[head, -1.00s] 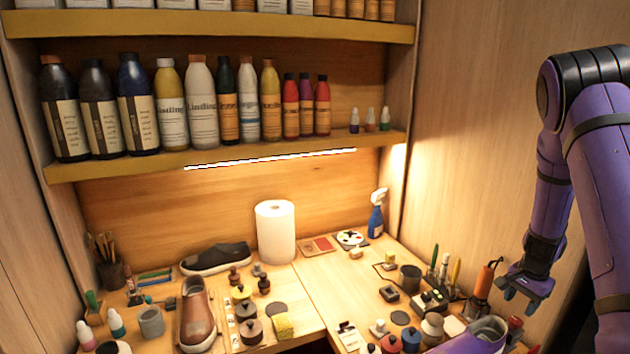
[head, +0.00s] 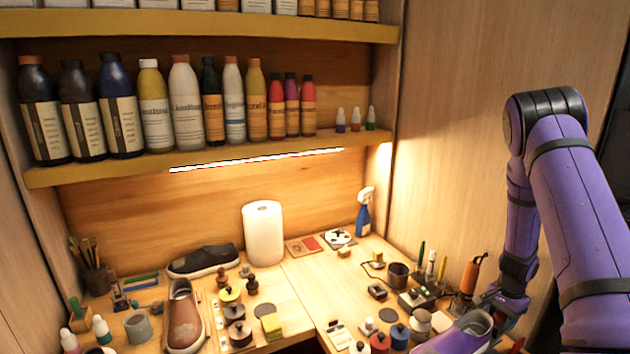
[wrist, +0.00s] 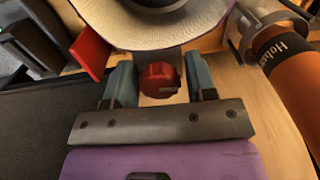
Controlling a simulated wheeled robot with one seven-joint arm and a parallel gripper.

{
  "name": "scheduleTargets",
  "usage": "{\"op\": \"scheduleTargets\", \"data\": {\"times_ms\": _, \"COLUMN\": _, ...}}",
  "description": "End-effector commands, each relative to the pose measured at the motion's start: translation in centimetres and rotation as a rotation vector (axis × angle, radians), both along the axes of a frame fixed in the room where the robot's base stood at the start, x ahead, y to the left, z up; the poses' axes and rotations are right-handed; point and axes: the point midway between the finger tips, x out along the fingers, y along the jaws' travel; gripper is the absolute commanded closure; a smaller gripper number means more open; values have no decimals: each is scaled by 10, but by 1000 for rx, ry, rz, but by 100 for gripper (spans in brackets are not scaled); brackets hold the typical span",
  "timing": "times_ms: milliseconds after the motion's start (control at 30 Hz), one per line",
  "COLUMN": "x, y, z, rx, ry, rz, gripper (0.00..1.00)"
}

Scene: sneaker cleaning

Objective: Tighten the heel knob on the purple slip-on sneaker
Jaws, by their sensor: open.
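The purple slip-on sneaker (head: 462,337) sits at the bottom right of the bench in the head view, its lower part cut off by the frame. In the wrist view its pale collar and heel (wrist: 205,28) fill the top middle. The red heel knob (wrist: 159,79) shows just below the heel. My gripper (wrist: 160,82) is open, with one blue-grey finger on each side of the knob. Small gaps show between the knob and both fingers. In the head view my gripper (head: 492,301) is at the sneaker's heel end and the knob is hidden.
An orange-handled tool (head: 471,275) stands close to the gripper; its orange body (wrist: 290,75) is at the right in the wrist view. A red block (wrist: 90,50) is at the left. Bottles and jars (head: 398,335) crowd the bench left of the sneaker.

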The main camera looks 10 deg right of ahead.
Motion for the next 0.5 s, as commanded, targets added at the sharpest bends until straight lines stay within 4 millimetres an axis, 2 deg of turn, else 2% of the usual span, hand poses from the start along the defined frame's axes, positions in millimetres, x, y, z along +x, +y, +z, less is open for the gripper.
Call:
{"op": "scheduleTargets", "data": {"times_ms": 200, "x": 0, "y": 0, "z": -1, "rx": 0, "ry": 0, "rz": 0, "gripper": 49}}
{"op": "scheduleTargets", "data": {"times_ms": 333, "x": 0, "y": 0, "z": -1, "rx": 0, "ry": 0, "rz": 0, "gripper": 74}}
{"op": "scheduleTargets", "data": {"times_ms": 500, "x": 0, "y": 0, "z": -1, "rx": 0, "ry": 0, "rz": -36, "gripper": 73}}
